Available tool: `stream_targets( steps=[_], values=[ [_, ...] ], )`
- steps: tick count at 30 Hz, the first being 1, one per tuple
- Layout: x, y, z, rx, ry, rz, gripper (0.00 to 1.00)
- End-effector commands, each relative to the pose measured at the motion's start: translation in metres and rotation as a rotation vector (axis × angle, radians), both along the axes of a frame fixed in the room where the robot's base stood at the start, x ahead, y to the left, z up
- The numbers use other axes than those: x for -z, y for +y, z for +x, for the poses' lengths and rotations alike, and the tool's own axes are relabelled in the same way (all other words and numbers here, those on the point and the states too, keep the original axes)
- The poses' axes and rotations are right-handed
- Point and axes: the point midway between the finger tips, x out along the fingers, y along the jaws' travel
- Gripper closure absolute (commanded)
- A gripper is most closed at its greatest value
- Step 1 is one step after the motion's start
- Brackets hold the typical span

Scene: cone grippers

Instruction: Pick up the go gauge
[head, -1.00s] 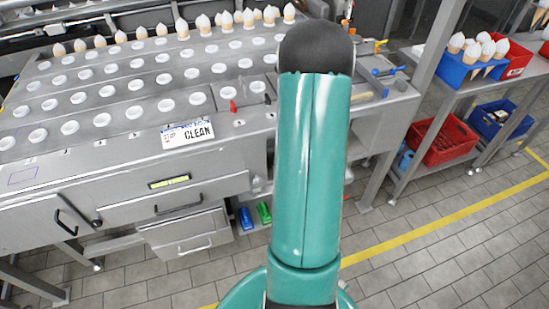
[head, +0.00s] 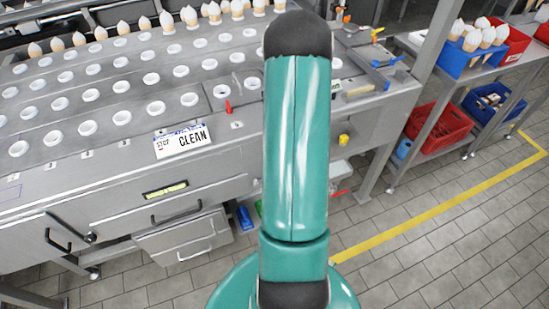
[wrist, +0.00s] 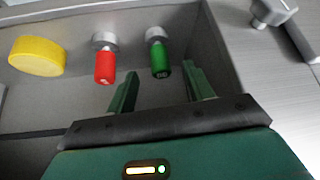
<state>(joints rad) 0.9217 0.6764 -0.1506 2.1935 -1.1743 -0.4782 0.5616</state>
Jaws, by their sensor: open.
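The go gauge (wrist: 162,70) is a green handle with a grey metal end in the wrist view, lying in a grey recess or bin. A similar red gauge (wrist: 104,66) lies left of it. My gripper (wrist: 161,78) is open and empty. In the wrist view its two green fingers point towards the green gauge, one to each side of it in the picture. A gap seems to remain between fingers and gauge; the exact depth is unclear. In the head view my arm hides the gripper, and I cannot make out the green gauge.
A yellow round object (wrist: 37,55) lies left of the red gauge. A grey wall (wrist: 222,42) rises close to the right finger. Red and blue crates are right.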

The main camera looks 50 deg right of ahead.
Motion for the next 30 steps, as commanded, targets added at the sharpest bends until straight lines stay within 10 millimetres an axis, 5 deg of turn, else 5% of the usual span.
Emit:
stream_targets(
  steps=[12,21,30],
  values=[
    [0.043,-0.01,0.027,-0.004,0.001,0.001,0.48],
    [0.046,-0.013,0.032,-0.003,-0.001,-0.001,0.48],
    [0.046,-0.013,0.032,-0.002,-0.001,-0.001,1.0]
  ],
)
